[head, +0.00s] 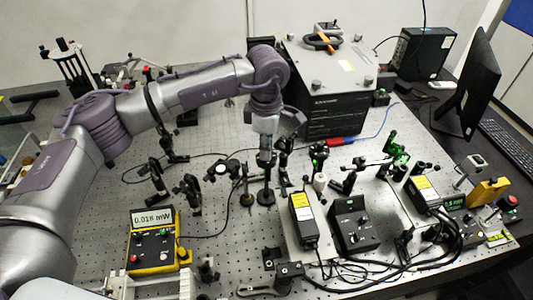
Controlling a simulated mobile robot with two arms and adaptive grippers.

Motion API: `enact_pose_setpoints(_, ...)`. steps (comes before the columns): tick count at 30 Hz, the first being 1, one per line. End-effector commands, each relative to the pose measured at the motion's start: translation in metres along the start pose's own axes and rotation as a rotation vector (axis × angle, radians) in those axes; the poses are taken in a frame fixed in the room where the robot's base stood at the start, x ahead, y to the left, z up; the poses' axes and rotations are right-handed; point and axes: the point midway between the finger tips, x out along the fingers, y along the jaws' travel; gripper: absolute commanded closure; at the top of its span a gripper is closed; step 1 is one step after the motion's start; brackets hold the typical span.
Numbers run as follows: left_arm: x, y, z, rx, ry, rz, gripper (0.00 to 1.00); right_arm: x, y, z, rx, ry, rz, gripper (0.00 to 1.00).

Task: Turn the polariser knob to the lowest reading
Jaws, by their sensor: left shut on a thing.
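My left gripper (265,153) comes down from above onto the top of a dark post-mounted optic, which I take to be the polariser (266,178), near the middle of the bench. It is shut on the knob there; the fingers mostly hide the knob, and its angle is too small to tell. The yellow power meter (153,258) stands at the front left. Its lit display (153,218) seems to read 0.018 mW. My right gripper is not in view.
Several post-mounted optics stand close around the left gripper on the perforated bench (215,120). A yellow-labelled black box (304,222) and a black control box (352,225) with cables are at front right. A large black unit (335,100) stands behind.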

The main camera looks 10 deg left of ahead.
Motion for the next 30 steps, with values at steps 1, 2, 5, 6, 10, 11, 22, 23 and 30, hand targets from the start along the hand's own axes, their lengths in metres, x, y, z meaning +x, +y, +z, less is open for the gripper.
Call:
enact_pose_setpoints(1,0.006,0.001,0.000,-0.045,0.000,0.004,1.00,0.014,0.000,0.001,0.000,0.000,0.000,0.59)
enact_pose_setpoints(2,0.006,0.001,0.000,-0.073,0.000,0.004,1.00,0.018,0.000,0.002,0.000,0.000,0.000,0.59)
enact_pose_setpoints(5,0.005,0.001,0.000,-0.169,0.000,0.004,1.00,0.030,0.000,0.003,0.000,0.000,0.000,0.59)
enact_pose_setpoints(6,0.005,0.001,0.000,-0.207,-0.001,0.004,1.00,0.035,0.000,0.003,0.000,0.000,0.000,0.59)
enact_pose_setpoints(10,0.004,0.001,0.000,-0.330,-0.001,0.005,1.00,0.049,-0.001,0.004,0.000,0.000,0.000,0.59)
enact_pose_setpoints(11,0.004,0.001,0.000,-0.359,-0.001,0.005,1.00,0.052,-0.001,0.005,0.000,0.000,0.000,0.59)
enact_pose_setpoints(22,0.002,0.001,0.000,-0.678,-0.002,0.003,1.00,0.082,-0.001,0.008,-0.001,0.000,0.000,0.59)
enact_pose_setpoints(23,0.002,0.001,0.000,-0.700,-0.002,0.003,1.00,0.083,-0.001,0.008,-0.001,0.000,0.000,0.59)
enact_pose_setpoints(30,0.001,0.001,0.000,-0.831,-0.002,0.003,1.00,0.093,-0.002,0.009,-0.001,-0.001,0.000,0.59)
